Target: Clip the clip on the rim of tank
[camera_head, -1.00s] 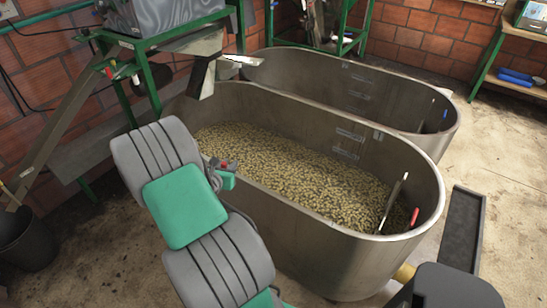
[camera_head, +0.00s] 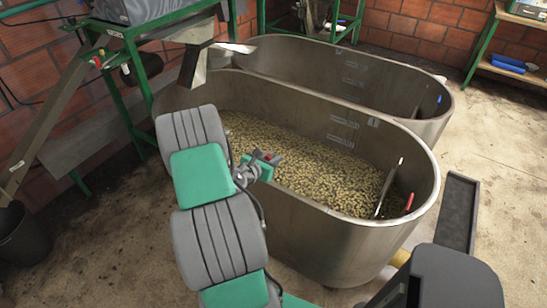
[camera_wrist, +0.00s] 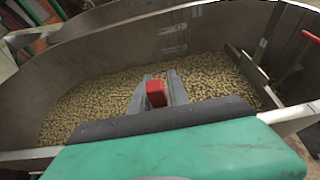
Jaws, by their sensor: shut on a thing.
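The front steel tank (camera_head: 310,235) is a long oval tub with yellowish beans in it. My gripper (camera_head: 266,162) is at its near long side, beside the near rim in the picture. The gripper is shut on a small red clip (camera_head: 269,157). In the wrist view the red clip (camera_wrist: 156,93) stands between the grey fingers (camera_wrist: 160,88), with beans and the tank's far wall (camera_wrist: 95,45) beyond. The near rim (camera_wrist: 30,154) shows on both sides of my green gripper body, which hides its middle. I cannot tell whether the clip touches the rim.
A second steel tank (camera_head: 345,75) stands behind. A pale stick (camera_head: 388,188) and a red-handled thing (camera_head: 409,203) are in the front tank's right end. A green-framed machine (camera_head: 130,50) with a metal chute is at the left. The floor at the right (camera_head: 505,170) is mostly clear.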

